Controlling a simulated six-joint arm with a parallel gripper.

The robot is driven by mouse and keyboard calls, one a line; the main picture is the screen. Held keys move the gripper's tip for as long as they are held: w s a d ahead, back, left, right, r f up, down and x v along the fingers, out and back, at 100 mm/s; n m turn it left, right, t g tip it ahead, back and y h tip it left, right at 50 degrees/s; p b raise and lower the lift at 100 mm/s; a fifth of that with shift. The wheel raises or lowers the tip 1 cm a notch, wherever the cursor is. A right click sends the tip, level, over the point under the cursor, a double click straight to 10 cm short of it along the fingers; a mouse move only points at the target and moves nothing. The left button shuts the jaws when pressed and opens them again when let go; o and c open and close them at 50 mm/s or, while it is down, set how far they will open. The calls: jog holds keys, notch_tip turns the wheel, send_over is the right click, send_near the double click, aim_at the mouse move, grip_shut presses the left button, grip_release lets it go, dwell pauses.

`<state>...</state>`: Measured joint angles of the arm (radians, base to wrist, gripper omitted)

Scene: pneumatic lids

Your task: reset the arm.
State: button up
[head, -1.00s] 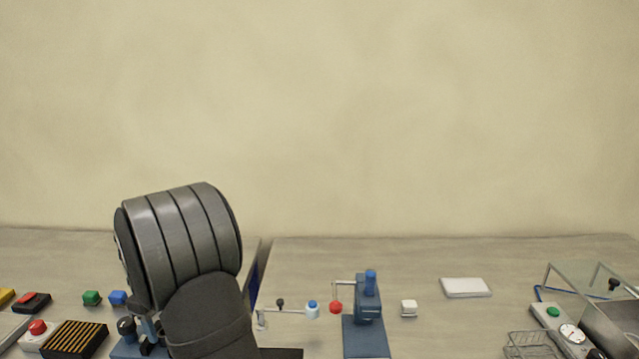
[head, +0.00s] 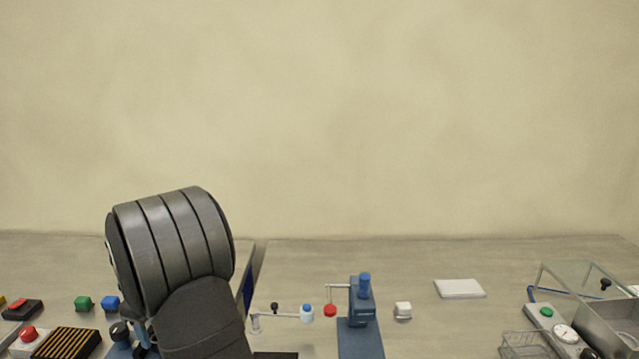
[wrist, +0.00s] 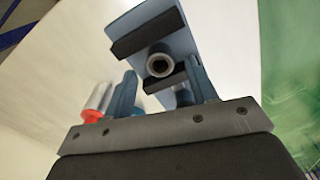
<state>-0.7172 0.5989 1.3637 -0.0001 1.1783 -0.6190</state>
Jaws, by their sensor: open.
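My gripper (wrist: 160,88) shows at the wrist view's centre, with blue fingers standing apart on a grey plate. No object is visibly clamped between them. Beyond the fingers, a blue bracket (wrist: 136,24) with dark pads and a round hollow end fills the upper middle, close by; I cannot tell whether it touches the fingers. In the head view my large grey arm link stands at the left over the bench, and the gripper is hidden.
A blue stand (head: 362,305) with a red ball (head: 330,311) stands right of my arm. A clear-lidded box (head: 575,278) is at far right.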

notch_tip(320, 180, down, 3)
jog(key=shift+f, duration=0.15)
notch_tip(320, 180, up, 12)
notch_tip(320, 180, down, 12)
jog(key=shift+r, duration=0.15)
notch_tip(320, 180, up, 4)
jog(key=w+d+r, duration=0.2)
jog(key=d+r, duration=0.5)
jog(key=d, duration=0.5)
jog(key=w+a, duration=0.2)
jog(key=a, duration=2.3)
jog(key=s+a+f, duration=0.1)
jog(key=a+f, duration=0.1)
jog(key=a, duration=0.1)
jog(key=s+a+f, duration=0.1)
jog(key=a, duration=0.2)
jog(key=s+a+f, duration=0.1)
jog(key=a+f, duration=0.1)
jog(key=shift+s+a+f, duration=0.35)
jog(key=shift+a, duration=0.05)
